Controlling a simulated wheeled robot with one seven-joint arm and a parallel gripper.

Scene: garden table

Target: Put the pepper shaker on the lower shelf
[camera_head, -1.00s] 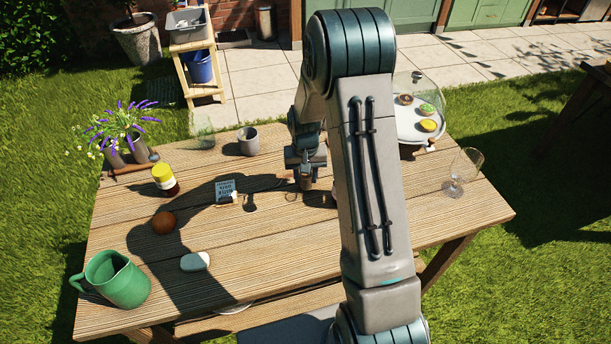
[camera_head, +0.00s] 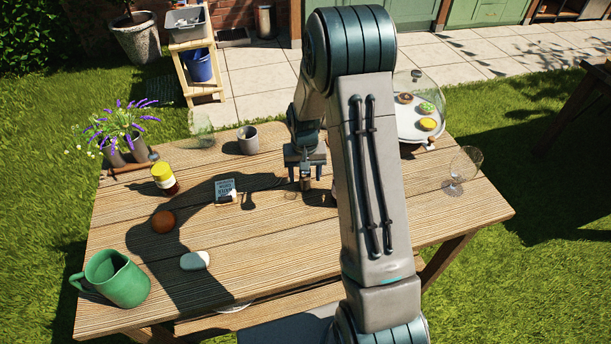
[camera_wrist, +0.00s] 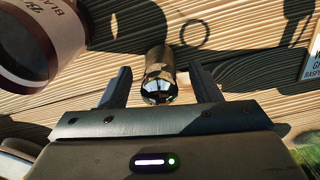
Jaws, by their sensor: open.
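A small shaker with a shiny metal cap, apparently the pepper shaker (camera_wrist: 159,80), stands between my gripper's fingers in the wrist view. It shows as a small dark shape (camera_head: 305,184) in the head view. My gripper (camera_wrist: 161,88) is open, with one finger on each side of the shaker and a visible gap to each. In the head view my gripper (camera_head: 305,173) is low over the far middle of the table. A wooden stand (camera_head: 205,92) at the back left has a lower shelf holding a blue bucket (camera_head: 199,68).
A large labelled jar (camera_wrist: 40,40) stands close to my left finger in the wrist view. A grey cup (camera_head: 248,140), yellow-lidded jar (camera_head: 164,178), small labelled packet (camera_head: 225,191) and wine glass (camera_head: 461,170) stand around. The front middle of the table is mostly clear.

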